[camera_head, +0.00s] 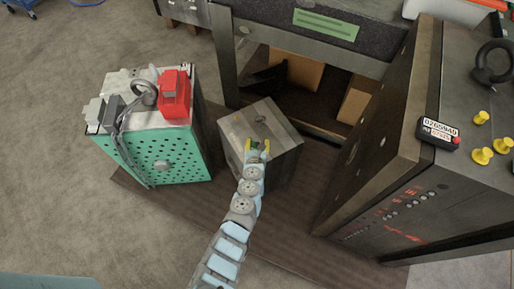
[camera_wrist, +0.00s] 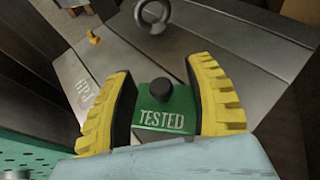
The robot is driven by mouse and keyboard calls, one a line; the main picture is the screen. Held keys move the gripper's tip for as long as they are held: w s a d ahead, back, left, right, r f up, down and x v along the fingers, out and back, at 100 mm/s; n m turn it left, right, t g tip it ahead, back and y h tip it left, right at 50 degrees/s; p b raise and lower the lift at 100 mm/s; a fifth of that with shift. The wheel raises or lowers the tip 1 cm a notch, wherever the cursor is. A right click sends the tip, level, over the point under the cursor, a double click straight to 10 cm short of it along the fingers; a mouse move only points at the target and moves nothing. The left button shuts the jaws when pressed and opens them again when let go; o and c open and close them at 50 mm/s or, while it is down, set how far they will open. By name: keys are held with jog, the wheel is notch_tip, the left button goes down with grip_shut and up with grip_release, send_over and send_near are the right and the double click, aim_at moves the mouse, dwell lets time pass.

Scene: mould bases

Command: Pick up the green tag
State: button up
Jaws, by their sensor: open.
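The green tag (camera_wrist: 166,113) reads "TESTED" in white and has a dark round knob on it. It lies on top of a grey metal block (camera_head: 230,126), which also shows in the wrist view (camera_wrist: 85,75). My gripper (camera_wrist: 165,95) has yellow ribbed fingers, one on each side of the tag, open around it. In the head view my gripper (camera_head: 257,147) is over the block's top, and only a little green shows between its fingers.
An eyebolt (camera_wrist: 153,14) stands on the block behind the tag. A green perforated box (camera_head: 160,158) with a red part (camera_head: 175,95) stands to the left. A large dark mould base (camera_head: 390,130) stands to the right, and a steel frame with a green label (camera_head: 326,24) rises behind.

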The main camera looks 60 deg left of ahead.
jog(key=shift+c, duration=0.3)
grip_shut()
